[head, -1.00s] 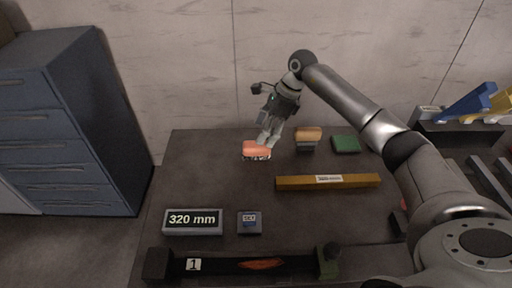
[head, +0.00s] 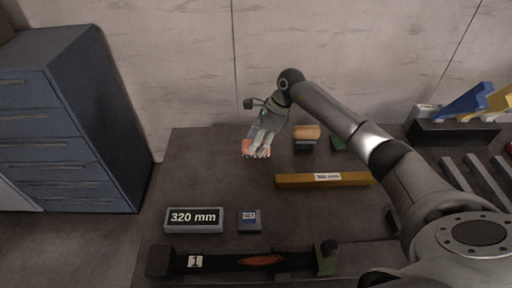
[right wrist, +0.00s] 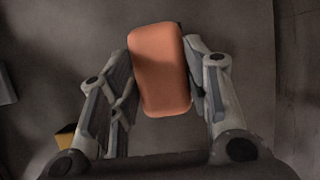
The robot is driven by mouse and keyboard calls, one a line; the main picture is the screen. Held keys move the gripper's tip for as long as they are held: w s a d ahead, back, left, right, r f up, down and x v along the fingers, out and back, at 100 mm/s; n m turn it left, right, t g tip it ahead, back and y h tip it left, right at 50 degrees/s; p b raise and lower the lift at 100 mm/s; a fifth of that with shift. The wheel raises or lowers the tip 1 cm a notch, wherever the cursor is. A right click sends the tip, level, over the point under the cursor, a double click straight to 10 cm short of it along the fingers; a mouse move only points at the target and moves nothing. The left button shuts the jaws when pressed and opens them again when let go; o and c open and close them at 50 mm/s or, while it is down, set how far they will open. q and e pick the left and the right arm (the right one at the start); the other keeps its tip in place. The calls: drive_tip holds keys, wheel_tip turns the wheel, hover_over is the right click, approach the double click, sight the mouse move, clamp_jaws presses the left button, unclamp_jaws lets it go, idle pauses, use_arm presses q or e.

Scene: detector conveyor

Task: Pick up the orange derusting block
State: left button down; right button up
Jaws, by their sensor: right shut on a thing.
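The orange derusting block (head: 247,148) is at the back left of the dark table in the head view, partly covered by my right gripper (head: 259,150). In the right wrist view the orange block (right wrist: 160,70) sits between the two fingers of my right gripper (right wrist: 163,88), which is shut on it. Whether the block is clear of the table or still touching it, I cannot tell. My left gripper is not in view.
A long yellow-brown bar (head: 322,180) lies in front. A "320 mm" display (head: 194,219) and a small device (head: 249,220) stand nearer. A blue cabinet (head: 75,120) stands left.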

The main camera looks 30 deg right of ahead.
drive_tip(key=shift+c, duration=0.9)
drive_tip(key=shift+r+b, duration=0.3)
drive_tip(key=shift+r, duration=0.2)
wheel_tip(320, 180, up, 2)
drive_tip(key=shift+s+r+b, duration=0.1)
drive_tip(key=shift+r+b, duration=0.1)
drive_tip(key=shift+b, duration=0.2)
drive_tip(key=s+a+r+b, duration=0.3)
drive_tip(key=s+r, duration=0.6)
drive_tip(key=s, duration=0.4)
drive_tip(key=shift+a+r, duration=0.3)
drive_tip(key=shift+a, duration=0.25)
drive_tip(key=shift+s, duration=0.1)
